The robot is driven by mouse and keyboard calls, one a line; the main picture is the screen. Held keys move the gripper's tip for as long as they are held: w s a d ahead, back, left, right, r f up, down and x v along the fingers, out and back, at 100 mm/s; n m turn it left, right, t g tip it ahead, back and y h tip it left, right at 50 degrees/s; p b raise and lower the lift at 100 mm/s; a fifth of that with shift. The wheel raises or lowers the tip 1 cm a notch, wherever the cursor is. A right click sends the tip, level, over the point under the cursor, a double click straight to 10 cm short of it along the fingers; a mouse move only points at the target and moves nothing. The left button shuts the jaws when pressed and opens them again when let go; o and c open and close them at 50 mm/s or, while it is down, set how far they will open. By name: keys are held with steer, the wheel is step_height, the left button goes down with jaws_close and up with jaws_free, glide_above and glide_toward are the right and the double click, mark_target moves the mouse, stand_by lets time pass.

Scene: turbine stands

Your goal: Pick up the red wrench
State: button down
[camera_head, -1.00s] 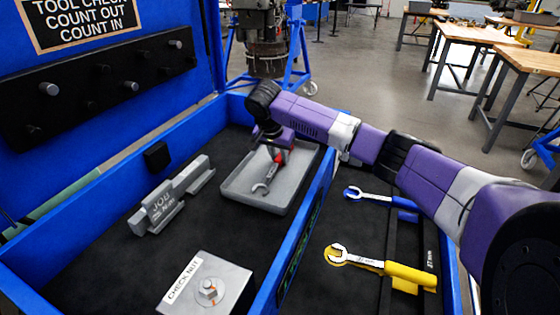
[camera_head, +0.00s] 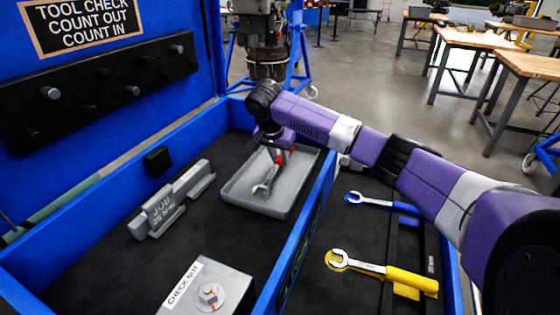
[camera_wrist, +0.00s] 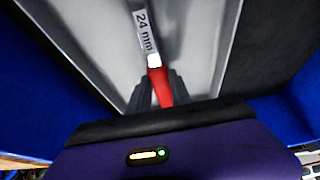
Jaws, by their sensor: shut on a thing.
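The red wrench (camera_head: 267,181) has a silver open-ended head and a red handle. It is over the grey tray (camera_head: 235,193) in the blue tool chest. My gripper (camera_head: 280,153) is shut on its red handle, and the silver end points toward the near side of the tray. I cannot tell if that end touches the tray floor. In the wrist view the red handle (camera_wrist: 160,88) sits between both grey fingers (camera_wrist: 160,97), and the silver shank reads "24 mm". The far end of the handle is hidden by my gripper.
A blue wrench (camera_head: 378,201) and a yellow wrench (camera_head: 370,266) lie in the right-hand section. A grey job block (camera_head: 165,208) and a check-nut block (camera_head: 205,293) stand left and in front of the tray. Blue chest walls (camera_head: 300,225) rise around it.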

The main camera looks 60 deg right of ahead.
mark_target(280, 158)
step_height(280, 158, up, 19)
steer(key=shift+p, duration=0.35)
steer(key=c, duration=1.9)
jaws_free()
jaws_close()
